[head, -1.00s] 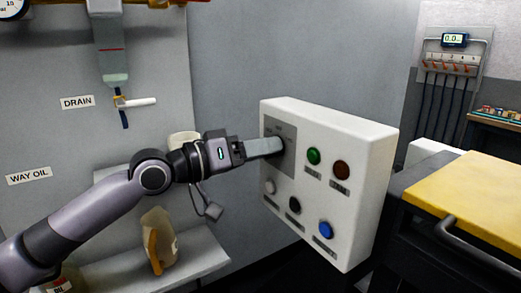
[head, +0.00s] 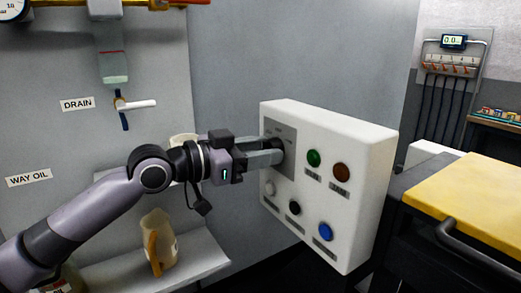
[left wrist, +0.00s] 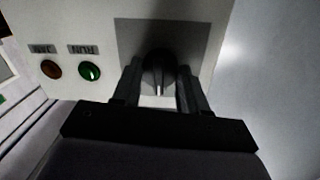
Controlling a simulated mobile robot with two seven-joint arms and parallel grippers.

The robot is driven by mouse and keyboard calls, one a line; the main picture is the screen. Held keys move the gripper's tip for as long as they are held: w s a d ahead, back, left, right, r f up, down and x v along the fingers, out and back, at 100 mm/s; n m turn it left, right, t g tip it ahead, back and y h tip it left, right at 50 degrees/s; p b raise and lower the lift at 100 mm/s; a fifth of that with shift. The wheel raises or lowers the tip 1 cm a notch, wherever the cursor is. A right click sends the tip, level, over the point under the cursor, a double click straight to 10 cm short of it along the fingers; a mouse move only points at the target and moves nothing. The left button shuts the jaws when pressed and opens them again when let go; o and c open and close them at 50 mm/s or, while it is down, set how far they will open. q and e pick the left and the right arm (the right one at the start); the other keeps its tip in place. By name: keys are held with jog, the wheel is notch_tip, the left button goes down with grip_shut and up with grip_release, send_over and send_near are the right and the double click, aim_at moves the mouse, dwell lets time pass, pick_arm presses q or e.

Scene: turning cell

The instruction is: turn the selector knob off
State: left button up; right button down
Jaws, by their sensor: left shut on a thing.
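The black selector knob (left wrist: 159,72) sits on a grey plate (left wrist: 205,40) in the left wrist view, its pale pointer line toward the bottom of that picture. My left gripper (left wrist: 159,85) has one finger on each side of the knob and is shut on it. In the head view my left gripper (head: 278,152) reaches the grey plate at the upper left of the white control box (head: 350,130); the knob there is mostly hidden behind the fingers. My right gripper is in neither view.
On the box are a green button (head: 313,157), a red-brown one (head: 341,172), a blue one (head: 326,231), a black one (head: 294,207) and a pale one (head: 269,188). A yellow-topped cart (head: 470,195) stands at right. A jug (head: 158,240) is on the shelf below my arm.

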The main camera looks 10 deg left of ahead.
pick_arm(q)
jog(key=shift+m, duration=0.3)
jog(key=o, duration=1.1)
jog(key=shift+c, duration=0.2)
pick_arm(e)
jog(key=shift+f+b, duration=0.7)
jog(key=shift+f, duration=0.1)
pick_arm(q)
jog(key=v, duration=0.7)
jog(key=shift+s, duration=0.1)
